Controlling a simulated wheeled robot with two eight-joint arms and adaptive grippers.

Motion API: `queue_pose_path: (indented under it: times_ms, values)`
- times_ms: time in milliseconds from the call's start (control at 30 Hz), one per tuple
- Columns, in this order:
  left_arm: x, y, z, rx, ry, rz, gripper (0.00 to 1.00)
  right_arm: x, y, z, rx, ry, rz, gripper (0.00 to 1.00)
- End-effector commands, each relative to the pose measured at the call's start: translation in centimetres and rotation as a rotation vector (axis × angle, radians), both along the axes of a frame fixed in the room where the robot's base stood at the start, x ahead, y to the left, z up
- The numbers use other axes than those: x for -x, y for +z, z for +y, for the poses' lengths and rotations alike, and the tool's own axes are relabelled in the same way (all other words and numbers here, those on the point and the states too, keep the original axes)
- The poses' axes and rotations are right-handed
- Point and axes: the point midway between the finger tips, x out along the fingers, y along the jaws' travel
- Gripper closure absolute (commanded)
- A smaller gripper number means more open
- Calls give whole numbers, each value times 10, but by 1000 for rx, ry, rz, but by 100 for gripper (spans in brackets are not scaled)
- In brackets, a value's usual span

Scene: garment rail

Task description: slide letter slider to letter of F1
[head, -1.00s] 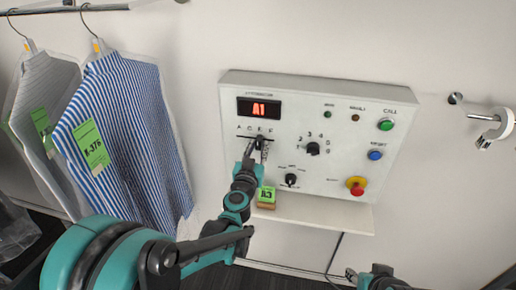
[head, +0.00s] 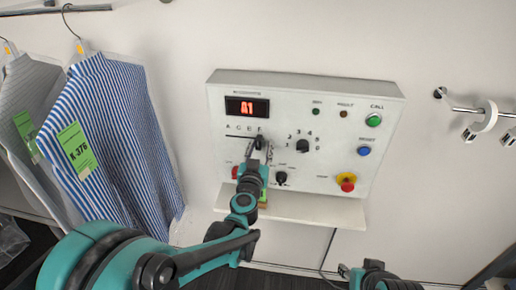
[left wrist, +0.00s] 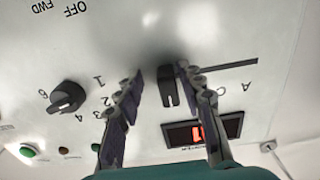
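The letter slider is a black knob (head: 260,142) on a horizontal slot in the white control panel (head: 330,180). It stands at the slot's right end, beneath the rightmost letter, which looks like F. The red display (head: 247,107) reads A1. My left gripper (head: 256,152) is at the slider. In the left wrist view, its fingers (left wrist: 163,90) are apart on either side of the slider knob (left wrist: 167,88), with gaps visible. My right gripper (head: 350,272) shows only partly at the bottom edge; its fingers are unclear.
A number dial (head: 302,146) and a lower dial (head: 281,178) are right of my left gripper. Green (head: 373,120), blue (head: 364,151) and red (head: 347,184) buttons line the panel's right side. A shelf (head: 310,208) juts out below. Striped shirts (head: 120,140) hang at left.

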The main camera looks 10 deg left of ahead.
Motion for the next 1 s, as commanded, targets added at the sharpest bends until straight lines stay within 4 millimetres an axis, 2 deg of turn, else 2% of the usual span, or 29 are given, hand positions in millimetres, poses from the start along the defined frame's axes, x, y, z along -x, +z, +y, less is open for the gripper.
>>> queue_pose_path:
  times_ms: [233, 333, 800, 1000]
  values:
    - [1, 0, 1, 0, 3, 0, 62, 0, 0, 0, 0, 0, 0, 60]
    - [8, 0, 1, 0, 3, 0, 62, 0, 0, 0, 0, 0, 0, 60]
    - [101, 0, 0, -1, 0, 0, 62, 0, 0, 0, 0, 0, 0, 60]
    - [119, 0, 0, -1, 1, 0, 62, 0, 0, 0, 0, 0, 0, 60]
